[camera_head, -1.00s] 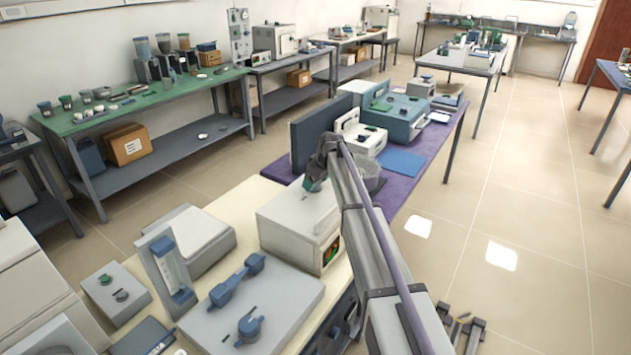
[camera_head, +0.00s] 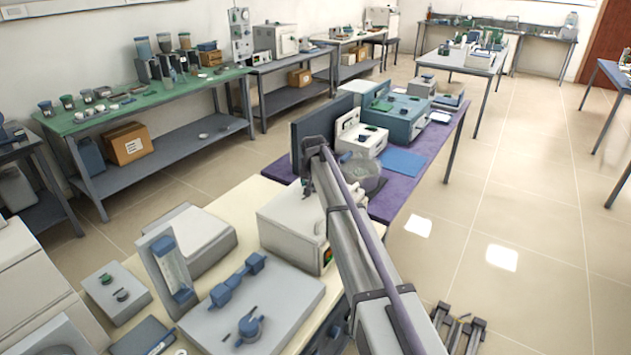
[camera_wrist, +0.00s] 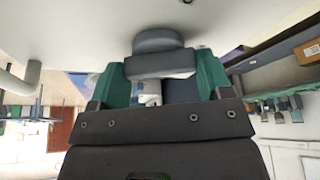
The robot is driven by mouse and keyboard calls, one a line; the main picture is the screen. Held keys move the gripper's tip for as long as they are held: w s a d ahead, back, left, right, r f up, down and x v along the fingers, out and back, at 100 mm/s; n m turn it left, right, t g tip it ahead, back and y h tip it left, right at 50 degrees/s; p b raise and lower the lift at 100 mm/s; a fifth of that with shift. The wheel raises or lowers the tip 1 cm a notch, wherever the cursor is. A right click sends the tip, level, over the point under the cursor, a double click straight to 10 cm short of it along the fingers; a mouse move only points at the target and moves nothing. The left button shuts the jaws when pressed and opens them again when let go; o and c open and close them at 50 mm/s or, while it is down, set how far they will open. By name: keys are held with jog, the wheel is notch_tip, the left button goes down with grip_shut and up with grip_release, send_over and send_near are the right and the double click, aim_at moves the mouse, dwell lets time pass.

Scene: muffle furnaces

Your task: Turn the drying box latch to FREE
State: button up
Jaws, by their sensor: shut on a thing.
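The latch (camera_wrist: 160,42) is a dark grey knob with a rounded end and a straight bar, on a pale panel (camera_wrist: 75,30) in the wrist view. My gripper (camera_wrist: 165,72) has its green fingers on either side of the bar and is shut on it. In the head view my gripper (camera_head: 306,188) is at the top rear of the white box (camera_head: 285,228), mostly hidden by my arm. The latch itself is hidden there, and its markings cannot be read in either view.
A grey panel with blue knobs (camera_head: 285,297) and a small two-knob box (camera_head: 112,288) stand on the cream bench. Behind the white box is a purple table (camera_head: 432,165) with a dark upright panel (camera_head: 310,130) and instruments. The tiled floor at right is mostly clear.

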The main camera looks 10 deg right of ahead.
jog(key=m+h, duration=0.1)
jog(key=m, duration=0.2)
jog(key=m+g+h, duration=0.1)
jog(key=m, duration=0.2)
jog(key=shift+m, duration=0.3)
dwell(0.4)
jog(key=o, duration=0.9)
jog(key=shift+a, duration=0.1)
jog(key=p+v, duration=1)
jog(key=v, duration=0.1)
jog(key=shift+w, duration=0.15)
jog(key=shift+f, duration=0.15)
